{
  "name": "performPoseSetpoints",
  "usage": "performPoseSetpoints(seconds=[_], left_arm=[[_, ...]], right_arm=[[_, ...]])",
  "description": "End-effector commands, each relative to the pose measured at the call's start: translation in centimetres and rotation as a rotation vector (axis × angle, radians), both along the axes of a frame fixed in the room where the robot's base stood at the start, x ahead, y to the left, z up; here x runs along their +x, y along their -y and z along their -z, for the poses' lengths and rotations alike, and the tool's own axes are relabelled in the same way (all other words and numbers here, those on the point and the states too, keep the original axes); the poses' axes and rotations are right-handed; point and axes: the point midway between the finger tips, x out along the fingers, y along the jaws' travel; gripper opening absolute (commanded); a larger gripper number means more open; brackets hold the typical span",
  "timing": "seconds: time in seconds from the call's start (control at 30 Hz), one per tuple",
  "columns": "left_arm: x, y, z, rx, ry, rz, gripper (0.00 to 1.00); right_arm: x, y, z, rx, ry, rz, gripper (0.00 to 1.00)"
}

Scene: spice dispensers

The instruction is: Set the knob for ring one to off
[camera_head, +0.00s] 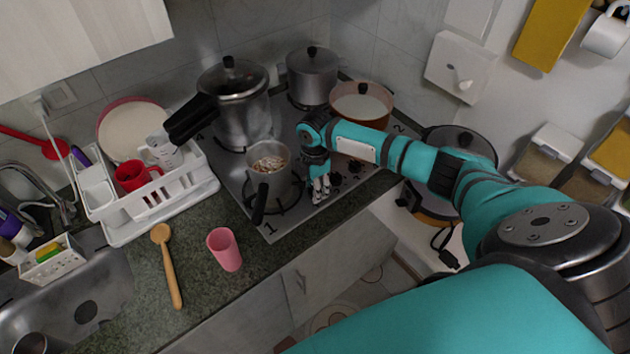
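The dark cooktop (232,185) is set into the counter, with a "1" marked at its front-left corner. A small saucepan (269,163) with pale contents and a black handle sits on the ring near that mark. Black knobs (354,166) line the cooktop's front right edge. My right gripper (321,191) points down at the near end of this knob row, to the right of the saucepan. Its fingers look close together, but they are too small to tell whether they hold a knob. The knob there is hidden or unclear. My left gripper is not in view.
A pressure cooker (242,112), a lidded pot (312,75) and a brown pan (362,103) stand on the cooktop. A white dish rack (190,185), pink cup (224,249) and wooden spoon (169,265) are on the counter to the left.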

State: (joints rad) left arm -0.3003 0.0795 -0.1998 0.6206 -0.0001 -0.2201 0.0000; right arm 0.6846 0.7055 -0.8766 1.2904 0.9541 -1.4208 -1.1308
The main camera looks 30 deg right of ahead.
Motion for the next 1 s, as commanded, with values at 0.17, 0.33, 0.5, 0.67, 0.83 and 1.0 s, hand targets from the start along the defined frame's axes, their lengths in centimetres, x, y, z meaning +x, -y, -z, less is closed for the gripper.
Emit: performPoseSetpoints(seconds=[0.17,0.33,0.5,0.67,0.83,1.0], left_arm=[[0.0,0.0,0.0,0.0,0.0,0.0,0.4],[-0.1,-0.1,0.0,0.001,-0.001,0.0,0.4],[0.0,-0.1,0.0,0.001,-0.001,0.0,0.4],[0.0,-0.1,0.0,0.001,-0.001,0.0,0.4],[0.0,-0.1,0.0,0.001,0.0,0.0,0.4],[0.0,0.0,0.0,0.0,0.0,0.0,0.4]], right_arm=[[-0.1,0.0,0.1,-0.001,-0.002,0.0,0.6],[-0.1,0.0,0.1,-0.001,-0.003,0.0,0.6],[0.0,0.0,-1.2,-0.001,0.0,-0.001,0.6],[0.0,0.1,-4.4,-0.002,0.002,-0.001,0.6],[0.0,0.0,-8.1,-0.001,0.002,-0.001,0.6],[0.0,0.0,-10.7,-0.001,0.001,0.0,0.6]])
